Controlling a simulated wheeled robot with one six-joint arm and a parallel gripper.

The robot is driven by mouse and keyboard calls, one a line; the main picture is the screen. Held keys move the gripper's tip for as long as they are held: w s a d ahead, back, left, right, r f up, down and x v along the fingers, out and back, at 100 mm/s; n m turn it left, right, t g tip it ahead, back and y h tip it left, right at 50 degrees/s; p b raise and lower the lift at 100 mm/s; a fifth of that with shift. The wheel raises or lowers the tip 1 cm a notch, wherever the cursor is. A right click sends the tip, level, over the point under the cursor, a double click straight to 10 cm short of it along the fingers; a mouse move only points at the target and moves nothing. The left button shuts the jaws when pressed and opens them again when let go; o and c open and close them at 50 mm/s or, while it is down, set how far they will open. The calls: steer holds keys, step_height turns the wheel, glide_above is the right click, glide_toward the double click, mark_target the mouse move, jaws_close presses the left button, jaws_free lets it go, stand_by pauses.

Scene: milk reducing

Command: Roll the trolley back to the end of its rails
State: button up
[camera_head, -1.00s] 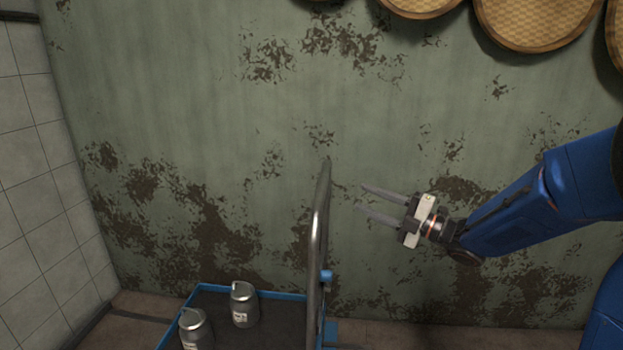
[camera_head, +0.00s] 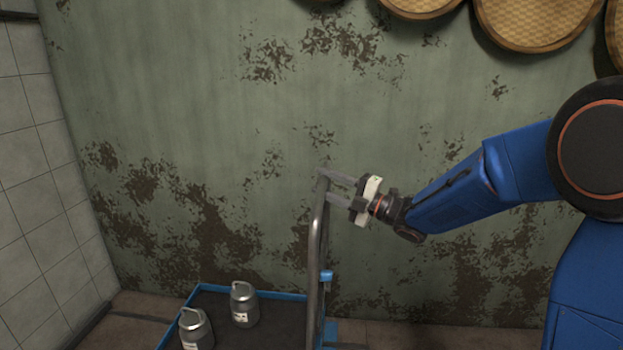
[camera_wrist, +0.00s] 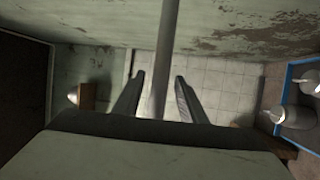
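The trolley has a blue rim (camera_head: 255,293), a dark bed and a grey upright handle bar (camera_head: 317,240) at its right end. My gripper (camera_head: 326,186) is at the top of this handle, with its fingers pointing left. In the wrist view the handle bar (camera_wrist: 165,50) runs between the two fingers of my gripper (camera_wrist: 157,85). The fingers are open, with a gap on each side of the bar. The trolley's lower part is cut off by the picture's bottom edge, and I cannot make out the rails clearly.
Two metal cans, one behind (camera_head: 243,305) and one in front (camera_head: 195,330), stand on the trolley bed. A worn green wall (camera_head: 230,120) is behind, and a tiled wall (camera_head: 40,190) is at the left. Round woven-faced pieces (camera_head: 535,20) hang high at the right.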

steer(key=shift+x, duration=2.2)
jaws_close()
